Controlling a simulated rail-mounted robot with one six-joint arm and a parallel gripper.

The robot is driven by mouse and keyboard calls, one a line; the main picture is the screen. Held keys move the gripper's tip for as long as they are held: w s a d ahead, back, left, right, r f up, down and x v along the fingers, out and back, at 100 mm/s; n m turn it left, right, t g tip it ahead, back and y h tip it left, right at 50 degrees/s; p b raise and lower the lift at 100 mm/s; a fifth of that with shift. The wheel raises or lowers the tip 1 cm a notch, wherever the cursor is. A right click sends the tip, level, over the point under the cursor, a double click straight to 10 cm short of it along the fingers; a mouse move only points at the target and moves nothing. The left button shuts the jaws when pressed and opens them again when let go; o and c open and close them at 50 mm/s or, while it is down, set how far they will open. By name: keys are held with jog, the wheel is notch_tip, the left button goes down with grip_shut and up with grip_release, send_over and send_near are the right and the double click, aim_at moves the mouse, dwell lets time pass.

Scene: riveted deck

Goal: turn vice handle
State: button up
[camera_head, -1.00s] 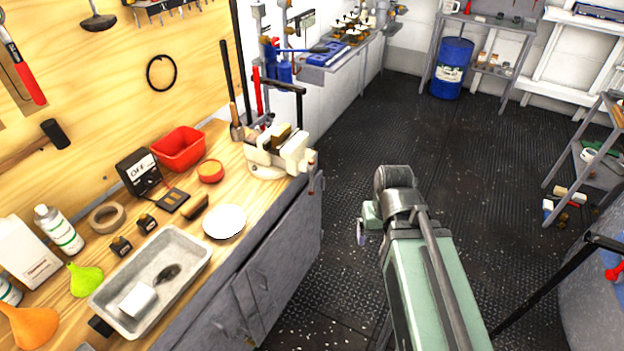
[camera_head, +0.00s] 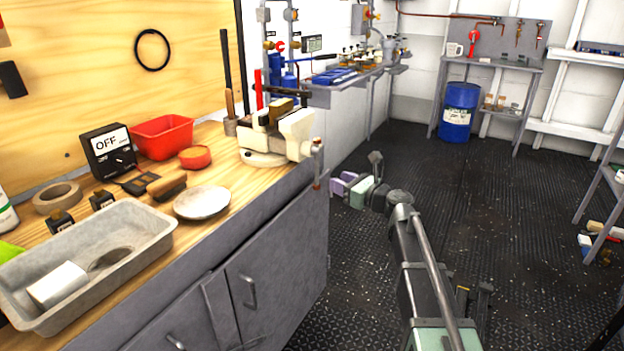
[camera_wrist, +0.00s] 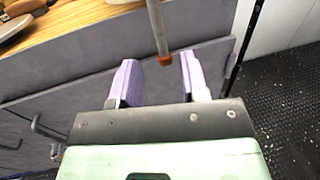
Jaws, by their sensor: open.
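The cream vice (camera_head: 262,140) is mounted on the front right corner of the wooden bench. Its handle (camera_head: 317,165) is a thin bar hanging near vertical at the vice's front, with a reddish-brown lower end. My gripper (camera_head: 344,182) is open and empty, just right of the handle and near the height of its lower end. In the wrist view the handle (camera_wrist: 157,28) comes down from the top edge. Its lower end lies between the lines of the two purple fingers (camera_wrist: 158,62), around their tips. I cannot tell whether it is inside the jaws' depth.
The grey bench cabinet (camera_head: 270,255) stands close beside the gripper. On the bench (camera_head: 225,170) are a metal tray (camera_head: 150,225), a white dish (camera_head: 202,202), a red bin (camera_head: 162,137) and a meter (camera_head: 108,150). Open dark floor (camera_head: 440,190) lies to the right.

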jog(key=x, duration=1)
jog(key=shift+w+a, duration=0.2)
jog(key=shift+a, duration=0.1)
grip_shut()
